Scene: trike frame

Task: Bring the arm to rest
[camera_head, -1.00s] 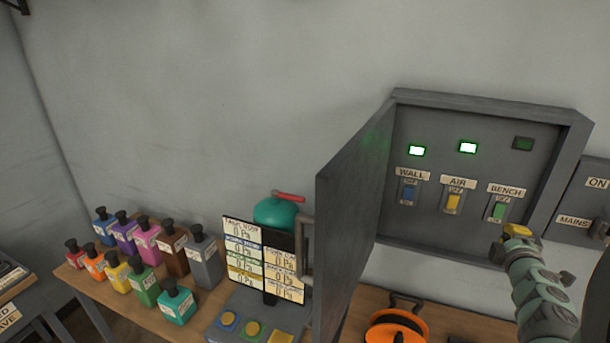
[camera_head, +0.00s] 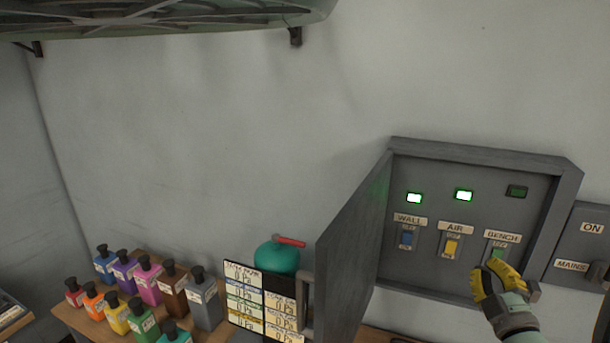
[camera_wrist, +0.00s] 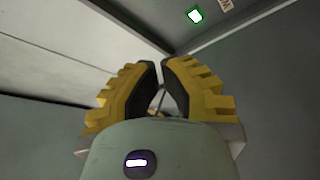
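My gripper (camera_head: 484,283), with yellow ridged fingers, is in front of the lower right of the open grey switch box (camera_head: 485,152). It overlaps the lower part of the green BENCH switch (camera_head: 498,253); I cannot tell whether it touches it. In the wrist view the fingers of my gripper (camera_wrist: 160,66) lean together, with a narrow gap at the tips and nothing clearly held. The lamps above WALL and AIR are lit green; the BENCH lamp (camera_head: 517,191) is dark.
The box door (camera_head: 350,255) swings out to the left. A MAINS panel (camera_head: 590,240) is at the right edge. Coloured bottles (camera_head: 205,303), a teal round object (camera_head: 277,257) and a label board (camera_head: 245,290) are lower left. A dark fixture (camera_head: 170,18) hangs at the top.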

